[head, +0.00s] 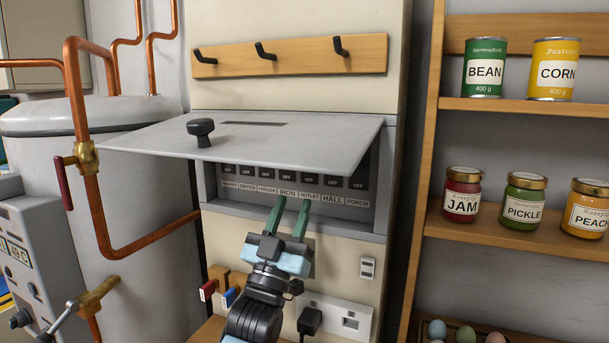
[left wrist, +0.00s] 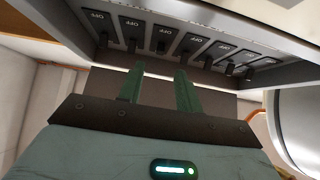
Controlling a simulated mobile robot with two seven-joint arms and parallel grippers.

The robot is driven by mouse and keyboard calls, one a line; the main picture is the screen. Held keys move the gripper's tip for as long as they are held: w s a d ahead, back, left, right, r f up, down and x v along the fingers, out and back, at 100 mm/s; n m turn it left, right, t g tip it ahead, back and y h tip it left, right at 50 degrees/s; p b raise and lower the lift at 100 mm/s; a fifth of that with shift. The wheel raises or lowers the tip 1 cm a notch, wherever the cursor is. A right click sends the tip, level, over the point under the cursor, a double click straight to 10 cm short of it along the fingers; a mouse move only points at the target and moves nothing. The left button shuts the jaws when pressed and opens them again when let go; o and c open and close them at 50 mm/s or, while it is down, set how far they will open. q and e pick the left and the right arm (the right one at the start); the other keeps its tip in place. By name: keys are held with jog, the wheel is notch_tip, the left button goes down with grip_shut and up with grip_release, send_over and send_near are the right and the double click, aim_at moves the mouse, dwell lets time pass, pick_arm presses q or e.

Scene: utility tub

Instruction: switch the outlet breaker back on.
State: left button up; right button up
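The breaker box (head: 374,215) is set in the wall, with its grey lid (head: 270,142) swung up and open. Inside is a row of black breakers, several of whose plates read OFF. The outlet breaker (head: 309,182) sits above the OUTLET label, between IRON and HALL; its plate appears to read OFF. My left gripper (head: 290,201) is in front of the box's lower edge, below the IRON and OUTLET labels. Its two green fingers are apart with nothing between them. The left wrist view shows the open fingers (left wrist: 160,70) just below the breaker levers. My right gripper is out of view.
The raised lid with its black knob (head: 200,130) overhangs the breakers. Copper pipes (head: 92,200) and a tank (head: 150,230) stand at left. A socket strip with a black plug (head: 309,321) is below. Shelves (head: 520,107) with cans and jars stand at right.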

aim_at(303, 176)
pick_arm(q)
jog(key=p+x, duration=0.1)
jog(key=x, duration=0.6)
jog(key=shift+w+r, duration=0.2)
jog(key=shift+w, duration=0.05)
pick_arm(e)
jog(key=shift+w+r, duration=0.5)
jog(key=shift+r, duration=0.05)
pick_arm(q)
grip_shut()
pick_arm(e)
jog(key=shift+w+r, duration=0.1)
